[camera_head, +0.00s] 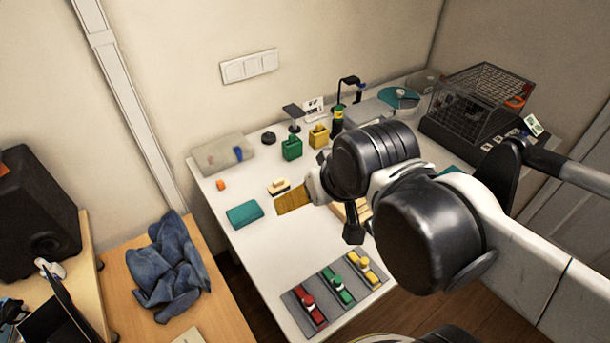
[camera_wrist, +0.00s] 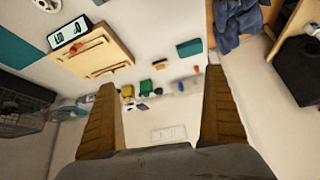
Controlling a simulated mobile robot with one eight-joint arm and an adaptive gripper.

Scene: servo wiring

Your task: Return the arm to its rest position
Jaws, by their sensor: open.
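My gripper (camera_head: 293,200) is held up above the white table (camera_head: 225,188) in the head view, with its ridged yellow-brown finger pointing left. My wrist and forearm run from it to the lower right. In the wrist view my gripper (camera_wrist: 160,80) is open, its two fingers wide apart with nothing held between them. The wrist view looks past the fingers towards the wall and the table, which appears upside down.
Red, green and yellow parts lie on a grey tray (camera_head: 291,300) at the table's front. Green (camera_head: 291,149) and yellow (camera_head: 318,136) blocks stand behind. A wire cage (camera_head: 480,100) is at right. A teal box (camera_head: 244,214) is left of my gripper; blue cloth (camera_head: 168,262) lies farther left.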

